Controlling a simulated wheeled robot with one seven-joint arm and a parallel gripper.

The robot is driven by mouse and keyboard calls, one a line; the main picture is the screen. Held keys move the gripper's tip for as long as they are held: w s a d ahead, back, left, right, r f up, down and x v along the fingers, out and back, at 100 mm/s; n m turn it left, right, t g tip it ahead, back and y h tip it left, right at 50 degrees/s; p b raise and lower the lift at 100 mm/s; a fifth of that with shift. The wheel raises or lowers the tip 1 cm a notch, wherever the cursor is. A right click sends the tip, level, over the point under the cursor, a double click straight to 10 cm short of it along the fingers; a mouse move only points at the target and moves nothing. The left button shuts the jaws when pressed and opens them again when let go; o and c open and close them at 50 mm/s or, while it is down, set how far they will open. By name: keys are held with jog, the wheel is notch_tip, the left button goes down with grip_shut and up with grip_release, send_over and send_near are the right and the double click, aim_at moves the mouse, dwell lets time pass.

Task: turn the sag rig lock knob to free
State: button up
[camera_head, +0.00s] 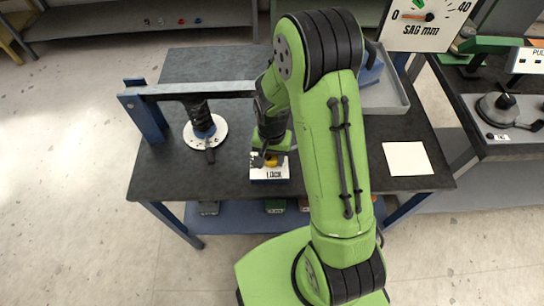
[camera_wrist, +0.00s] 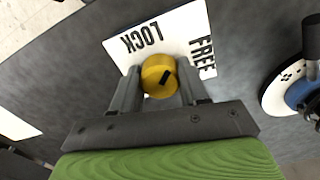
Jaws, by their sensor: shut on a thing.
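The yellow lock knob (camera_wrist: 158,82) sits between the two fingers of my gripper (camera_wrist: 159,74) in the wrist view, and the fingers are shut on its sides. The white label plate (camera_wrist: 176,32) carries LOCK at the upper left and FREE at the right. In the head view, my gripper (camera_head: 268,156) is down at the knob (camera_head: 272,161) above the plate marked LOCK (camera_head: 268,175); FREE is hidden there.
The sag rig has a blue post (camera_head: 147,112), a grey beam (camera_head: 195,91) and a dark spring (camera_head: 199,113) over a white disc (camera_head: 218,133). A SAG mm dial (camera_head: 428,24) stands at the upper right. A pale square sheet (camera_head: 407,158) lies on the dark table's right side.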

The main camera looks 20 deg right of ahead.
aim_at(272, 157)
jog(key=m, duration=0.4)
jog(key=shift+w+b, duration=0.1)
jog(key=shift+b, duration=0.25)
jog(key=m, duration=0.4)
jog(key=shift+m+b, duration=0.3)
jog(key=o, duration=1)
jog(key=shift+o, duration=0.2)
jog(key=shift+r, duration=0.15)
notch_tip(272, 157, up, 16)
jog(key=p, duration=0.4)
jog(key=shift+f, duration=0.25)
